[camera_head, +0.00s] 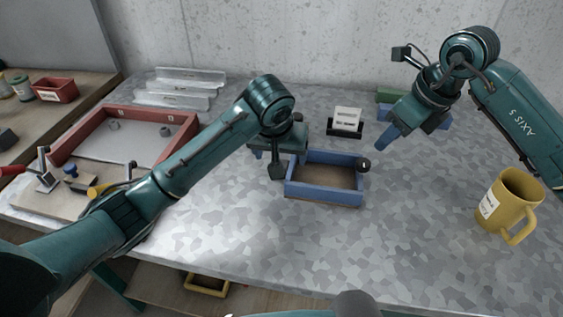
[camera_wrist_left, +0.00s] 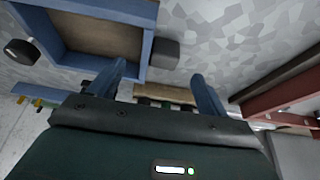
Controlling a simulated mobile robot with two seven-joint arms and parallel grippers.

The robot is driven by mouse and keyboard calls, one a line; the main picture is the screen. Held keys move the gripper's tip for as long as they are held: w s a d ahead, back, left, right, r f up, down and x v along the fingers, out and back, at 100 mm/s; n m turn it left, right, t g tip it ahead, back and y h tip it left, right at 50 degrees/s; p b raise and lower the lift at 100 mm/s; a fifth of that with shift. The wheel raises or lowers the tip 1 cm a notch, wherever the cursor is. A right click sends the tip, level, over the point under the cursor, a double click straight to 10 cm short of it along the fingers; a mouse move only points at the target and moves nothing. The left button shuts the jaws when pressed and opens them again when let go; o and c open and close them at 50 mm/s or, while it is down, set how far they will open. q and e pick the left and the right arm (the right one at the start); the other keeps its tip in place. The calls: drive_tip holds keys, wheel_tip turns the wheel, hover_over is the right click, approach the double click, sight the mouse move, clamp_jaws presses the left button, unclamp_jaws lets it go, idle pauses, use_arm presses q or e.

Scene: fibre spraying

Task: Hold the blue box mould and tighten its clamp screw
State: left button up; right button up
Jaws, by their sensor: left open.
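The blue box mould (camera_head: 322,195) lies on the metal table, open side up, with a brown floor. A round black knob (camera_head: 364,164), which looks like its clamp screw, sits at the far right corner; it also shows in the left wrist view (camera_wrist_left: 22,52). A dark block sits against the mould's left side, shown in the left wrist view (camera_wrist_left: 165,53). My left gripper (camera_wrist_left: 160,82) is open beside the mould's left rear, its blue fingers apart. Whether it touches the mould is unclear. My right gripper (camera_head: 385,142) hangs behind and right of the mould, above the table; its jaw gap cannot be made out.
A white card in a black holder (camera_head: 346,122) stands behind the mould. A yellow mug (camera_head: 507,203) stands at the right. A red frame (camera_head: 185,137) and clamps lie left, clear channels (camera_head: 180,86) at the back. The table in front of the mould is clear.

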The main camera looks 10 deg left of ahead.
use_arm(q)
drive_tip(key=x, duration=0.6)
drive_tip(key=shift+w+f, duration=0.1)
drive_tip(key=shift+f, duration=0.05)
drive_tip(key=shift+c, duration=0.6)
